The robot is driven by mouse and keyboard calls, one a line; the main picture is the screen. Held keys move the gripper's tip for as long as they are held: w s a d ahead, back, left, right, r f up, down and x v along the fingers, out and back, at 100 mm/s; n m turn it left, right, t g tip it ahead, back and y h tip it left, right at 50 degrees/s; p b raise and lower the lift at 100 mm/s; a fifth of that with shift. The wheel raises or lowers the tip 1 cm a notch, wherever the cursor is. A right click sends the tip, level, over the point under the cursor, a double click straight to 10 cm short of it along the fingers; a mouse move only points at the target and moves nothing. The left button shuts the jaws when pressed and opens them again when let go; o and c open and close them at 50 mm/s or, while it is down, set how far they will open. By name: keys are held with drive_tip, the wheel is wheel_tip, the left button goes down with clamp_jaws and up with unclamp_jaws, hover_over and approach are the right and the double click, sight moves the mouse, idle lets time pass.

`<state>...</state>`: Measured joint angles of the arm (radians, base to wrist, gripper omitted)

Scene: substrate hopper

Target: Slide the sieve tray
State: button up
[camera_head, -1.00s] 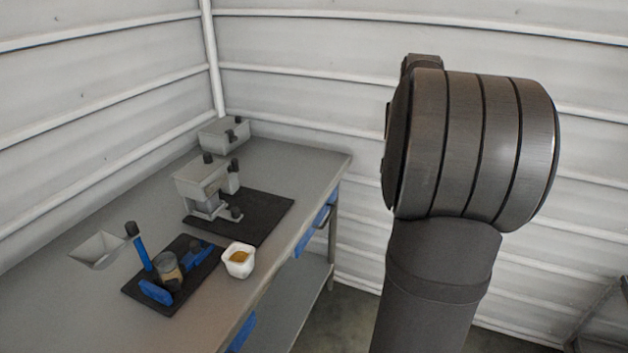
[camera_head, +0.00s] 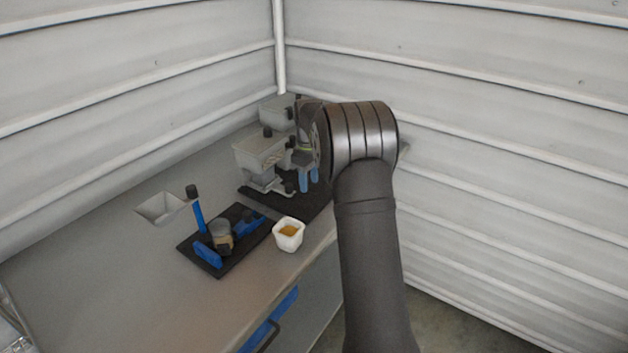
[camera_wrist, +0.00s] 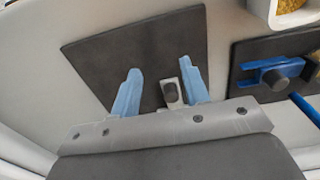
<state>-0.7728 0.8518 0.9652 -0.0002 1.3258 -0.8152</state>
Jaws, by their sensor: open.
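The grey hopper (camera_head: 260,152) stands upright on a black mat (camera_head: 296,209) at the back of the bench. Low on its front, a grey tray part ends in a dark knob (camera_head: 289,189), which I take for the sieve tray's handle. In the wrist view the black mat (camera_wrist: 105,60) lies under my blue fingers, with a grey tab and dark knob (camera_wrist: 171,92) between them. My gripper (camera_head: 308,188) is open just right of the knob in the head view; its fingers (camera_wrist: 160,70) are apart and grip nothing. The hopper body does not show in the wrist view.
A second black mat (camera_head: 217,269) nearer the front carries a jar (camera_head: 221,237) and blue holders. A white cup (camera_head: 288,235) with yellow-brown contents stands beside it. A grey scoop (camera_head: 160,208) lies to the left. A grey box (camera_head: 275,110) stands behind the hopper. Bare bench lies at front left.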

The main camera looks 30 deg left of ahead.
hover_over(289, 185)
drive_tip(key=shift+a+f, duration=0.15)
drive_tip(key=shift+a, duration=0.1)
wheel_tip(289, 185, down, 3)
drive_tip(key=shift+d+f, duration=0.1)
drive_tip(key=shift+f, duration=0.75)
drive_tip(key=shift+c, duration=0.4)
drive_tip(key=c, duration=0.6)
drive_tip(key=shift+o, duration=0.2)
drive_tip(key=shift+w+d, duration=0.15)
drive_tip(key=shift+d, duration=4.75)
